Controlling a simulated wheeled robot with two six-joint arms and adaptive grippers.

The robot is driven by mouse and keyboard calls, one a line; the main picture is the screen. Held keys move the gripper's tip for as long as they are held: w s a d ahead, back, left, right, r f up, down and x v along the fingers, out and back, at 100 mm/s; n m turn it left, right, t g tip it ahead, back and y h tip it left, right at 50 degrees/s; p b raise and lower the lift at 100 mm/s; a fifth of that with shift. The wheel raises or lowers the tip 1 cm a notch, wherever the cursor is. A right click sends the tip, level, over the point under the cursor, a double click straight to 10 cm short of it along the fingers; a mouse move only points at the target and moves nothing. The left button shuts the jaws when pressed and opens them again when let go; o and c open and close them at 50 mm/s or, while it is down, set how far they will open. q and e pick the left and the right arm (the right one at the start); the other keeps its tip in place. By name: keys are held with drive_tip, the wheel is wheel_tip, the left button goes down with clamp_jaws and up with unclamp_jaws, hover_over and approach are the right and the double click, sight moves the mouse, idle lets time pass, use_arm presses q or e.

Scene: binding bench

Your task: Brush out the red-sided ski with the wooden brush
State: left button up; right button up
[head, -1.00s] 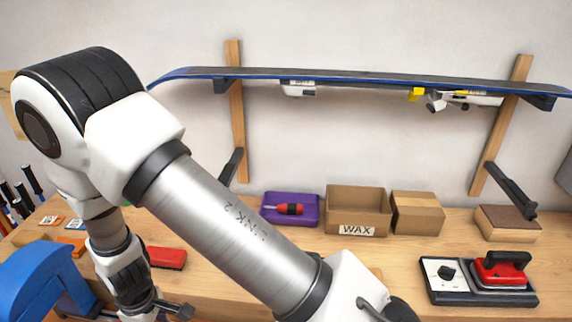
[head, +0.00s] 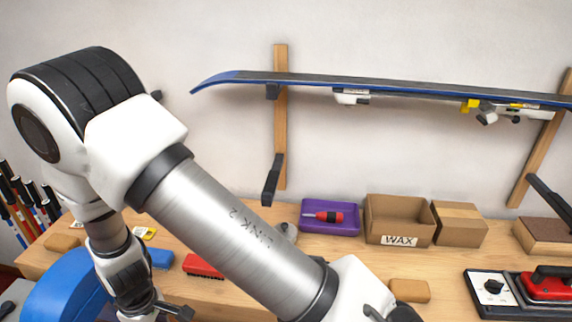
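A ski with a blue side edge (head: 380,90) lies across a wall rack, bindings hanging below it. I see no red-sided ski in this view. Two small tan blocks lie on the bench, one at the left (head: 62,243) and one near the front (head: 409,290); I cannot tell if either is the wooden brush. My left arm crosses the picture and bends down at the left. My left gripper (head: 165,310) is partly visible at the bottom edge, above the bench; its fingers are cut off and nothing shows held in it. My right gripper is not in view.
A purple tray (head: 345,230) with a red-handled tool, a wax box (head: 385,218), another carton (head: 458,223) and a brown-topped block (head: 545,236) stand at the back. A red brush (head: 203,266) lies behind my arm. A waxing iron (head: 547,285) sits at the right.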

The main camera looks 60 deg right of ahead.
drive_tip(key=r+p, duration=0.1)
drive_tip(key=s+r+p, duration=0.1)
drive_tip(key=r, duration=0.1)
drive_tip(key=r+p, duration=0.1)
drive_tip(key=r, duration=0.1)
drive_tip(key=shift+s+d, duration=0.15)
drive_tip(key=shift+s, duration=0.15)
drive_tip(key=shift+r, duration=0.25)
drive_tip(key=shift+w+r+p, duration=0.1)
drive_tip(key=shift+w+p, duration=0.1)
drive_tip(key=shift+p, duration=0.2)
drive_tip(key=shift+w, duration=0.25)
use_arm(q)
drive_tip(key=r, duration=0.2)
drive_tip(key=s+r, duration=0.1)
drive_tip(key=r, duration=0.2)
drive_tip(key=shift+s+r, duration=0.15)
drive_tip(key=shift+s, duration=0.05)
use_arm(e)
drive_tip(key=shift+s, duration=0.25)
use_arm(q)
drive_tip(key=shift+w, duration=0.15)
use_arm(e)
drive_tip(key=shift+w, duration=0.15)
